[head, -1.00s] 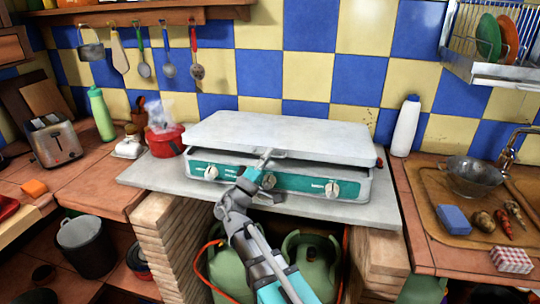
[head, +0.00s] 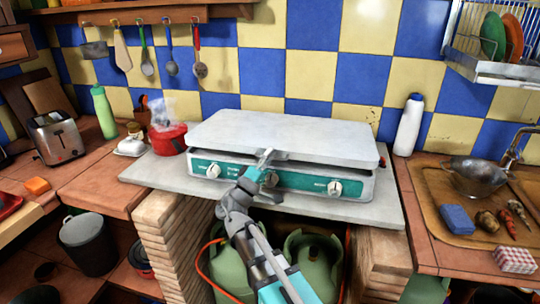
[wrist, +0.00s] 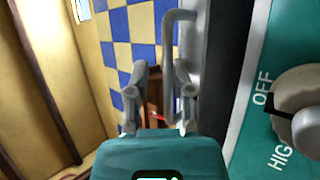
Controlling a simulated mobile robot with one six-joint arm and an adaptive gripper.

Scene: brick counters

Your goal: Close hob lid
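The pale grey hob lid (head: 290,135) lies nearly flat over the hob in the head view. A thin dark gap shows between its front edge and the hob body. The hob's teal front panel (head: 293,181) with knobs shows below; one knob (wrist: 300,105) is large at the right of the wrist view. My gripper (head: 264,163) is at the middle of the lid's front edge. In the wrist view my gripper (wrist: 161,95) has its fingers apart, with a bent grey bar (wrist: 172,45) beside the right finger. I cannot tell whether they touch.
The hob stands on a grey slab (head: 150,177) on brick pillars, with green gas cylinders (head: 314,258) below. The tiled wall is close behind.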

